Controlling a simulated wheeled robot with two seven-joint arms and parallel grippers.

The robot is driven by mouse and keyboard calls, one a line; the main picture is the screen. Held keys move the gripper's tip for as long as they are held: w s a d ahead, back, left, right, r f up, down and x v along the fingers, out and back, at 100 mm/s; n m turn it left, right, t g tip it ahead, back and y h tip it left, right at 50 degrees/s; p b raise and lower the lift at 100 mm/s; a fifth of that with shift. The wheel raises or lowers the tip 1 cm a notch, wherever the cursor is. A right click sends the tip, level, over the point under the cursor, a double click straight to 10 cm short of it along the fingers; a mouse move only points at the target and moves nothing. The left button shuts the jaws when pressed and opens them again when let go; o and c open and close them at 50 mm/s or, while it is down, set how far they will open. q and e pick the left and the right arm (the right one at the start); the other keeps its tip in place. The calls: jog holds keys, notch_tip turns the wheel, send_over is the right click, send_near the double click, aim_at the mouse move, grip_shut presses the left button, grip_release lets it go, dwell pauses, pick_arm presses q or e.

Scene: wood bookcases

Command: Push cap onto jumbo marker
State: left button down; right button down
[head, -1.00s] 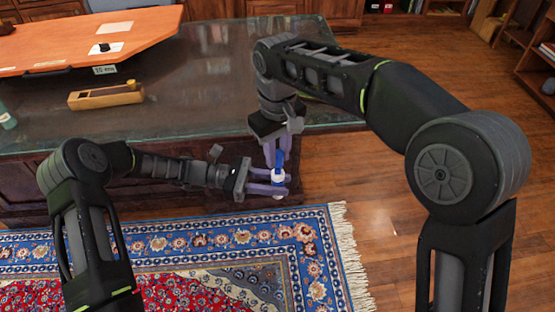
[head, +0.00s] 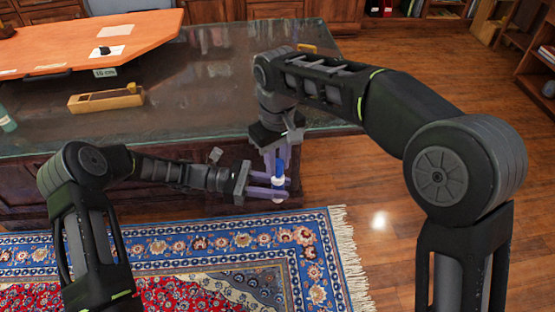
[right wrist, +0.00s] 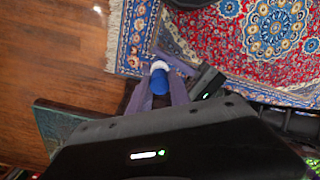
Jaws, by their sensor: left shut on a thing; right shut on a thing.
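The blue cap (head: 280,166) is upright between the fingers of my right gripper (head: 277,158), which is shut on it from above. The jumbo marker (head: 278,183) shows as a white part directly below the cap. My left gripper (head: 274,190) comes in from the left, shut on the marker, its purple fingers covering much of it. In the right wrist view the blue cap (right wrist: 159,84) lines up with the white marker (right wrist: 159,66). The two look in contact, but I cannot tell whether the cap is fully seated.
A dark-topped counter (head: 215,75) lies behind my grippers. A green bottle (head: 6,120) stands at the left edge. A patterned rug (head: 200,245) lies below; wood floor is clear at right.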

jog(key=shift+f, duration=0.65)
dwell(0.6)
jog(key=c, duration=1.1)
grip_release()
jog(key=shift+r, duration=0.1)
notch_tip(320, 180, up, 7)
jog(key=shift+r, duration=0.2)
